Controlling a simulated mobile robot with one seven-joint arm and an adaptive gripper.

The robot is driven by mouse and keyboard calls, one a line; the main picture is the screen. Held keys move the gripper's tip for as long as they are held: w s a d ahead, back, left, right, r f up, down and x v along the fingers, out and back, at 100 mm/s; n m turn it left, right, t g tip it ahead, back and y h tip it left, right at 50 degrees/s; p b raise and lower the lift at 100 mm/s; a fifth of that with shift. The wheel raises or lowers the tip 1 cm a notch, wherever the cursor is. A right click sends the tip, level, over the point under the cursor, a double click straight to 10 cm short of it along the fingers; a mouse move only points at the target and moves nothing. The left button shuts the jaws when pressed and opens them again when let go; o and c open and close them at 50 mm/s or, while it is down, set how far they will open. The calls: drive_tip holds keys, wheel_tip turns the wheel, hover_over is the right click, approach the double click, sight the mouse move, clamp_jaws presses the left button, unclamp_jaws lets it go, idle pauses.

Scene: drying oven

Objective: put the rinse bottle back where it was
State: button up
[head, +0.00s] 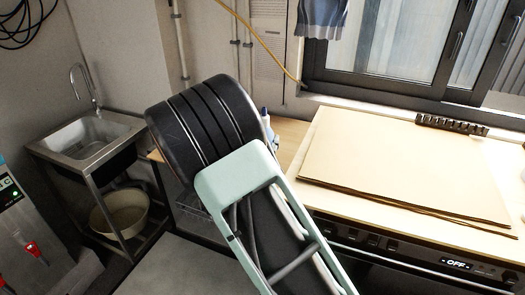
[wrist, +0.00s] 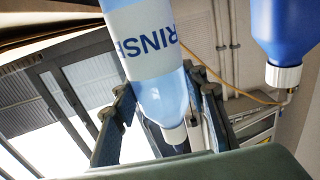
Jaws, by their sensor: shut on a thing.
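The rinse bottle (wrist: 150,45), pale blue and see-through with a white label reading RINSE, stands between the fingers of my gripper (wrist: 160,92) in the wrist view. My gripper is shut on it. The bottle appears tilted in that view, and a small white tip shows at one end. In the head view my arm hides the gripper. A small blue and white piece (head: 267,122) shows beside my arm there; I cannot tell which bottle it belongs to.
A darker blue bottle with a white cap (wrist: 285,45) is close on the right in the wrist view. In the head view, flat tan boards (head: 400,165) and a black rack (head: 452,124) lie on the right counter, above an OFF display (head: 456,263). A sink (head: 92,135) stands left.

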drive_tip(key=shift+w+a+f, duration=0.1)
drive_tip(key=shift+w+f, duration=0.15)
drive_tip(key=shift+f, duration=0.5)
drive_tip(key=shift+w+d+f, duration=0.1)
drive_tip(key=shift+w+f, duration=0.1)
drive_tip(key=shift+f, duration=0.5)
drive_tip(key=shift+w+a+f, duration=0.1)
drive_tip(key=shift+w+f, duration=0.15)
drive_tip(key=shift+f, duration=0.6)
drive_tip(key=shift+f, duration=0.15)
drive_tip(key=o, duration=1.5)
drive_tip(key=shift+c, duration=0.2)
drive_tip(key=shift+r, duration=0.35)
drive_tip(key=b+v, duration=0.1)
drive_tip(key=v, duration=1.1)
drive_tip(key=shift+a+f, duration=0.1)
